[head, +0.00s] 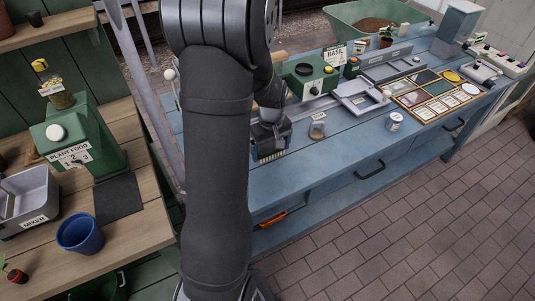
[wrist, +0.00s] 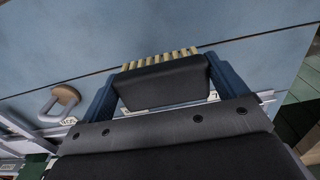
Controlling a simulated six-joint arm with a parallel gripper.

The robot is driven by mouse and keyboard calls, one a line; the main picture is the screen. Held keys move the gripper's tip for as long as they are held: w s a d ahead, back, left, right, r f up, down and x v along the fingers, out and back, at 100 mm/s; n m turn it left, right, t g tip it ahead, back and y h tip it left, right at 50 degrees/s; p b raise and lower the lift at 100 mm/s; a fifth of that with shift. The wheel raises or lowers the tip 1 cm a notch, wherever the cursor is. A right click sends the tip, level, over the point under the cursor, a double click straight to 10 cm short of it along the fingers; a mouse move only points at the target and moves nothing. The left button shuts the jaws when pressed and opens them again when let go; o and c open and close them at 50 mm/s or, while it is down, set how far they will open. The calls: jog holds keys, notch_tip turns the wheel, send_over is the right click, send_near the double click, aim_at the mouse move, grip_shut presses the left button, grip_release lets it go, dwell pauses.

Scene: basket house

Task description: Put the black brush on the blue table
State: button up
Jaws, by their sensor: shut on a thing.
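The black brush (wrist: 163,84) has pale yellow bristles and sits between the two blue fingers of my gripper (wrist: 165,76) in the wrist view. My gripper (head: 271,136) is shut on it. In the head view the bristles of the brush (head: 271,156) point down over the left part of the blue table (head: 300,168). I cannot tell whether the bristles touch the tabletop. My arm hides part of the table's left end. The blue tabletop (wrist: 150,35) also fills much of the wrist view.
The table's front strip is clear.

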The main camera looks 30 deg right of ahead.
aim_at(266, 163)
jog(key=shift+w+a+f, duration=0.35)
jog(key=shift+w+f, duration=0.15)
jog(key=shift+w, duration=0.3)
jog(key=shift+f, duration=2.05)
jog(key=shift+f, duration=0.15)
jog(key=o, duration=0.7)
notch_tip(266, 163, up, 12)
jog(key=shift+r, duration=0.15)
